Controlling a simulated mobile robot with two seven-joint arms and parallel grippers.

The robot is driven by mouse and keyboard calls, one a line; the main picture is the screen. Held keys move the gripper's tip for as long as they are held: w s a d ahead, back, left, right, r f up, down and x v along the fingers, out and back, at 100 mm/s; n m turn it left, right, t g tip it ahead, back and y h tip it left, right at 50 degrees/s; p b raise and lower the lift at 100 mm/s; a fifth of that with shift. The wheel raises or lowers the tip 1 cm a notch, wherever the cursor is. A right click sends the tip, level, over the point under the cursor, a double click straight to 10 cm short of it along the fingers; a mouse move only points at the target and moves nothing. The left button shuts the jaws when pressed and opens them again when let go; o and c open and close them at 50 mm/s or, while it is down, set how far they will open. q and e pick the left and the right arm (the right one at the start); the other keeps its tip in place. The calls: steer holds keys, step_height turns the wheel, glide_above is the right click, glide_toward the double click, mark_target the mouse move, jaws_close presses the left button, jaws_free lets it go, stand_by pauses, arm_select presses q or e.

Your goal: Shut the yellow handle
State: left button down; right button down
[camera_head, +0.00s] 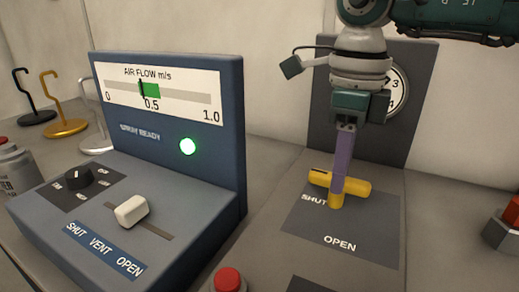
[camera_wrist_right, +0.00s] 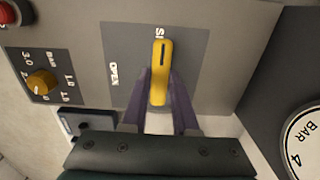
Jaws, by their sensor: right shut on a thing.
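The yellow handle (camera_head: 357,187) sits on a dark grey plate (camera_head: 375,225) marked SHUT at the left and OPEN at the front. Its slotted end lies by the word SHUT, which it partly covers in the right wrist view. My right gripper (camera_head: 338,196) comes down from above with its purple fingers at the handle. In the right wrist view the fingers (camera_wrist_right: 159,95) stand on both sides of the yellow handle (camera_wrist_right: 160,62), closed on it. The word OPEN is clear of the handle. My left gripper is not in view.
Red buttons are at the front (camera_head: 229,281) and right edge (camera_head: 513,211). A gauge (camera_head: 397,95) is behind my right gripper.

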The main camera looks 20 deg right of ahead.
steer(key=shift+r, duration=0.1)
steer(key=c, duration=0.7)
jaws_free()
step_height(320, 180, up, 10)
steer(key=shift+f, duration=0.1)
steer(key=shift+a, duration=0.1)
